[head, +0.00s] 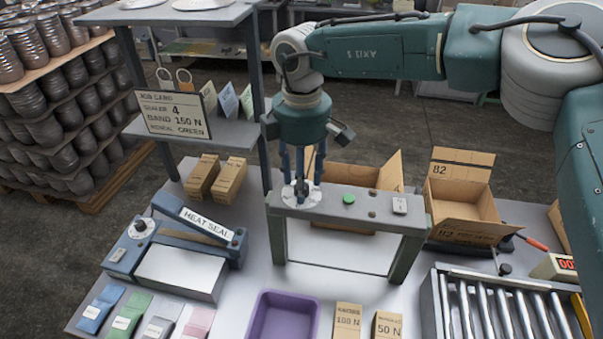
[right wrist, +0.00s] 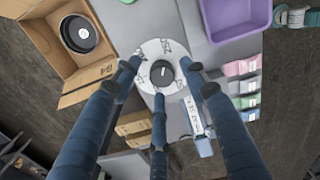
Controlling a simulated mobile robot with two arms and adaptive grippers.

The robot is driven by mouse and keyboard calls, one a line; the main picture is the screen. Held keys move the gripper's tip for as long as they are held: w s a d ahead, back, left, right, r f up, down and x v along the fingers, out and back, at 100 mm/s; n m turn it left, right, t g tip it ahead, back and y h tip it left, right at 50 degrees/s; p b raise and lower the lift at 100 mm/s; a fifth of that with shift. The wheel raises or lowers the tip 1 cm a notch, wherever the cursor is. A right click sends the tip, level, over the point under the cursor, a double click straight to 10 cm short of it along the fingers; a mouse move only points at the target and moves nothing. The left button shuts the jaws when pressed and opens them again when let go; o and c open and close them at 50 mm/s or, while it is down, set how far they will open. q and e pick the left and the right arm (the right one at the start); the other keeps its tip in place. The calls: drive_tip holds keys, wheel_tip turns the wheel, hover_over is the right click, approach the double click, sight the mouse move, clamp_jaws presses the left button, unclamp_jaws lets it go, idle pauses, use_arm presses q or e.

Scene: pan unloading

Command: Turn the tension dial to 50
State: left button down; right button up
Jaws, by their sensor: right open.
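The tension dial, a white disc (head: 289,196) with dark markings, sits on top of the left end of a grey arch (head: 336,203). In the right wrist view the dial (right wrist: 150,51) has a dark knob with a pale pointer mark at its centre. I cannot read the pointer's value. My right gripper (head: 301,182) points down over the dial, with its blue fingers spread. In the right wrist view the open gripper (right wrist: 161,77) has its three fingertips around the knob, apart from it. Whether a fingertip touches the disc is unclear. My left gripper is not in view.
A job card (head: 173,115) stands on the shelf at left. A heat sealer (head: 182,270) stands left of the arch, with a purple tray (head: 284,318) in front. Open cardboard boxes (head: 461,200) stand behind and right. A roller conveyor (head: 490,305) is at front right.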

drive_tip(key=shift+s+f, duration=0.1)
drive_tip(key=shift+s, duration=0.05)
drive_tip(key=shift+c, duration=0.7)
clamp_jaws()
